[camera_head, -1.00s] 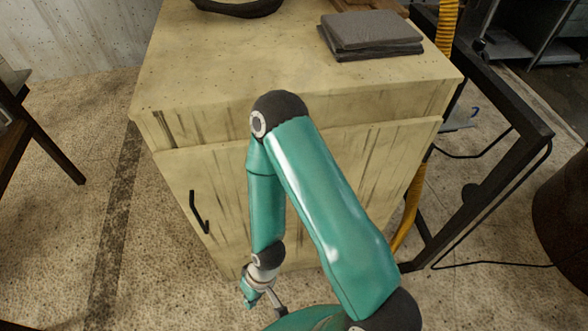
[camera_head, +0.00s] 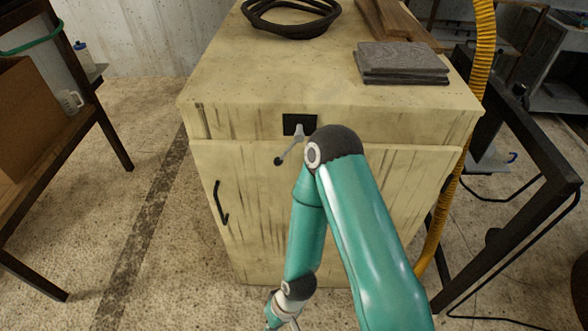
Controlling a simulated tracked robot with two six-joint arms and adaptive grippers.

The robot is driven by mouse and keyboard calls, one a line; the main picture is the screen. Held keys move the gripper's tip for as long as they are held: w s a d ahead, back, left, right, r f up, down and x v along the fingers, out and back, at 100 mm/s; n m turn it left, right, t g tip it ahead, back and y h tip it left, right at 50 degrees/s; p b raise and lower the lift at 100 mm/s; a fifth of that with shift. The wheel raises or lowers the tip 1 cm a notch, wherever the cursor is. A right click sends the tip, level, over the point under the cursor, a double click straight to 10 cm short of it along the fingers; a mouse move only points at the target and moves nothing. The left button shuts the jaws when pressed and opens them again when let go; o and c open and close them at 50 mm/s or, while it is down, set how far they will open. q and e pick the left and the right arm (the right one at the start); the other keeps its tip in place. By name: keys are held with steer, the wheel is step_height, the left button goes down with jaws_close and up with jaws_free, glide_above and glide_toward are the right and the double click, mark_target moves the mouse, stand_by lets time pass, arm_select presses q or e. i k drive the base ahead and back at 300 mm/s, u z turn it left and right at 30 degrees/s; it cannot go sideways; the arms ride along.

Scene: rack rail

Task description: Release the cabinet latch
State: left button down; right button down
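The latch (camera_head: 290,145) is on the upper front of the pale, worn wooden cabinet (camera_head: 225,165). It has a grey lever slanting down to the left, with a dark knob at its end, on a black plate (camera_head: 294,123). My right arm, teal with dark joints, comes up from the lower right; its elbow stands just right of the latch in the picture. The forearm hangs down to my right gripper (camera_head: 279,317), at the bottom edge and partly cut off. The gripper appears well below the latch, and its finger opening is unclear. My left gripper is out of view.
A black bar handle (camera_head: 221,203) is on the cabinet's left front. A coiled dark hose (camera_head: 290,18), folded grey cloth (camera_head: 403,63) and wooden boards lie on top. A yellow hose (camera_head: 484,60) and a black metal frame (camera_head: 522,215) stand right. A dark rack is left.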

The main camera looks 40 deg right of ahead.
mark_target(288, 150)
steer(key=z, duration=0.45)
steer(key=k, duration=0.95)
steer(key=z, duration=0.8)
steer(key=i, duration=1)
